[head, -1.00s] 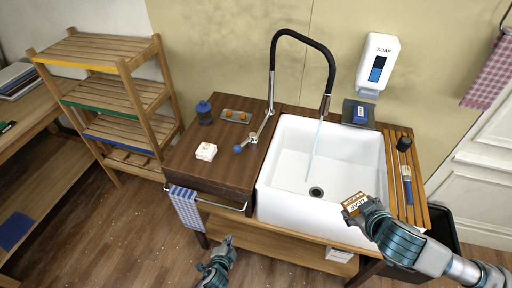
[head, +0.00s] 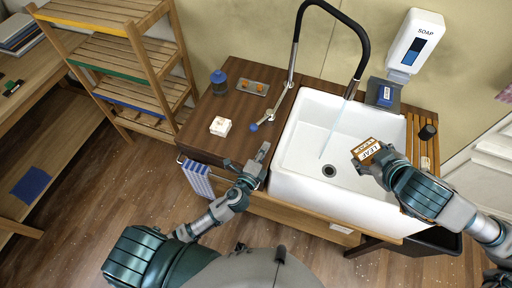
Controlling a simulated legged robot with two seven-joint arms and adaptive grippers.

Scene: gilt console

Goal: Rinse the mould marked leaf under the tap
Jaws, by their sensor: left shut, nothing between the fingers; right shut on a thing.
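The mould marked leaf (head: 368,149) is a small block with a brown top and white labels reading LEAF. My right gripper (head: 378,161) is shut on it and holds it over the right part of the white sink (head: 290,160). The black-hosed tap (head: 352,88) runs a thin stream of water (head: 330,136) into the sink, left of the mould and apart from it. The tap's lever with a blue knob (head: 254,127) is on the wooden counter. My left gripper (head: 258,160) is shut and empty at the counter's front edge, below the blue knob in the picture.
A white block (head: 220,126), a blue bottle (head: 219,82) and a small tray (head: 253,87) stand on the counter left of the sink. A soap dispenser (head: 416,42) hangs on the wall. A slatted board (head: 425,147) with a black cup (head: 428,132) lies right of the sink.

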